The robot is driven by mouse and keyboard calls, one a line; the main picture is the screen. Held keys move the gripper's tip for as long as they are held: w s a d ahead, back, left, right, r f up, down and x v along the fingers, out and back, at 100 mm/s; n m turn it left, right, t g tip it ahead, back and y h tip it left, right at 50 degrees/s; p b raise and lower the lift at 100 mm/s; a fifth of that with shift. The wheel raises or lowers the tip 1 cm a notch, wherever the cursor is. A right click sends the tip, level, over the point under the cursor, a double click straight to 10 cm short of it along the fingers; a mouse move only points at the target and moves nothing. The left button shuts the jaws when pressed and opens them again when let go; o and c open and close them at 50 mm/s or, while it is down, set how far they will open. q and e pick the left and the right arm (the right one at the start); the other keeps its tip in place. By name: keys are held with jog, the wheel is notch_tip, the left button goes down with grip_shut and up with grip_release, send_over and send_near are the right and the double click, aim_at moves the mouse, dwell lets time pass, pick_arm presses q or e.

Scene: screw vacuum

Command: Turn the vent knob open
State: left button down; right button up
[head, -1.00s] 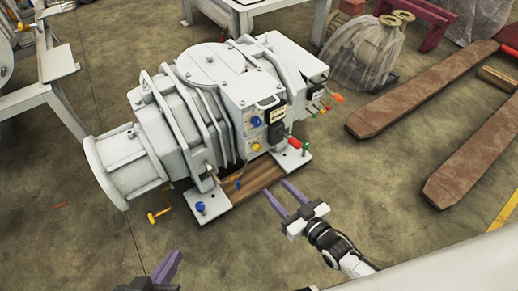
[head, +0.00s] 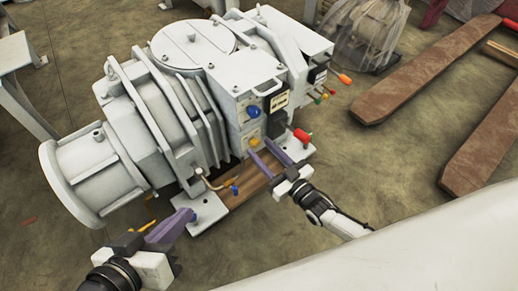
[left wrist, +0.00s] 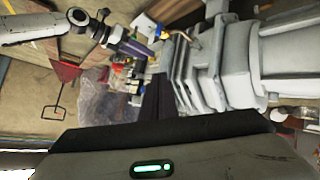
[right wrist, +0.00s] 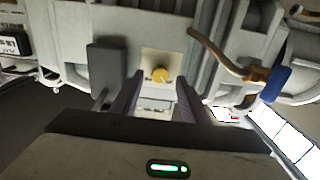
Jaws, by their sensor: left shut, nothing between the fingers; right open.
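The white vacuum machine (head: 180,90) carries a front panel with a round yellow knob (head: 254,141) and a blue knob (head: 253,112) above it. No readable label shows which is the vent knob. My right gripper (head: 268,148) is open at the lower panel. In the right wrist view the yellow knob (right wrist: 161,75) appears between and beyond its two purple fingers (right wrist: 157,95), with no grip on it. My left gripper (head: 176,222) is shut and empty, low at the front left of the machine; its dark fingers (left wrist: 157,100) also show in the left wrist view.
A red handle (head: 301,135) sticks out just right of my right gripper. A bent pipe with a blue lever (right wrist: 274,84) is at the right in the right wrist view. Wooden beams (head: 430,75) lie at the right. The floor between is clear.

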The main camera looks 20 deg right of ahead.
aim_at(255, 143)
pick_arm(q)
jog(key=shift+d+r+h, duration=0.2)
jog(key=shift+r+h, duration=0.1)
jog(key=shift+r, duration=0.1)
pick_arm(e)
jog(key=shift+x, duration=1.2)
grip_shut()
